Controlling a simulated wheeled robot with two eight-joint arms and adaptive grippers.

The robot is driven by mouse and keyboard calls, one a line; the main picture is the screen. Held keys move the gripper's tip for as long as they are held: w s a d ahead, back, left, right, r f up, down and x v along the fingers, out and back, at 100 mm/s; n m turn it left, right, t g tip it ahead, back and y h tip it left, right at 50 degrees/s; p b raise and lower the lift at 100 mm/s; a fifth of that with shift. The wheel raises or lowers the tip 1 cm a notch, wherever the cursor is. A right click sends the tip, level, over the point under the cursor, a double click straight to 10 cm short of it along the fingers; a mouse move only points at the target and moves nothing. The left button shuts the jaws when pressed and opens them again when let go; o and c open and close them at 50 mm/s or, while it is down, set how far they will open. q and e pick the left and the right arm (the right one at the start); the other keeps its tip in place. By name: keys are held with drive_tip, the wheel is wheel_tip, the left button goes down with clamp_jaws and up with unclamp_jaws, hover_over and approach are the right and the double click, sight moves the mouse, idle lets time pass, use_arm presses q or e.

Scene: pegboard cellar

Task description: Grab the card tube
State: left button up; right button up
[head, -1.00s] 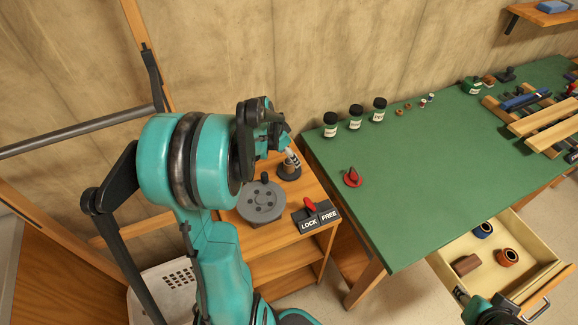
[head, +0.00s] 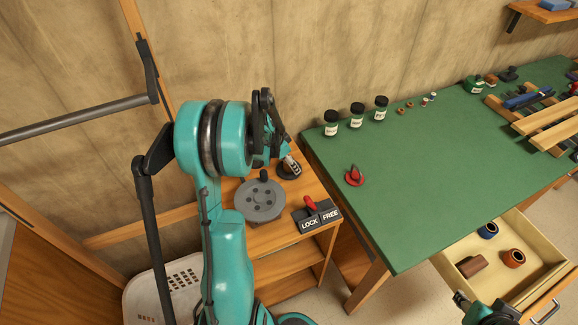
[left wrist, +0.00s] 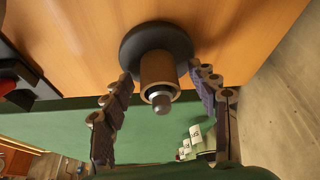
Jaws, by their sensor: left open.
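The card tube (left wrist: 157,72), a short brown tube, stands around a peg with a metal tip on a dark round base (left wrist: 158,43) in the left wrist view. In the head view the dark base (head: 288,174) is on the wooden stand, and my gripper mostly hides the tube. My left gripper (left wrist: 163,98) is open, with one finger on each side of the tube and gaps visible between. It shows above the base in the head view (head: 289,160). My right gripper (head: 462,299) is by the open drawer; its fingers are unclear.
A grey disc (head: 260,200) and a LOCK/FREE switch (head: 318,216) with a red lever sit beside the base. The green bench (head: 420,180) at right holds several jars and a red-topped item (head: 354,176). The open drawer (head: 530,235) holds rolls.

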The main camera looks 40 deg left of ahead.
use_arm(q)
drive_tip(key=shift+r, duration=0.1)
drive_tip(key=c, duration=0.9)
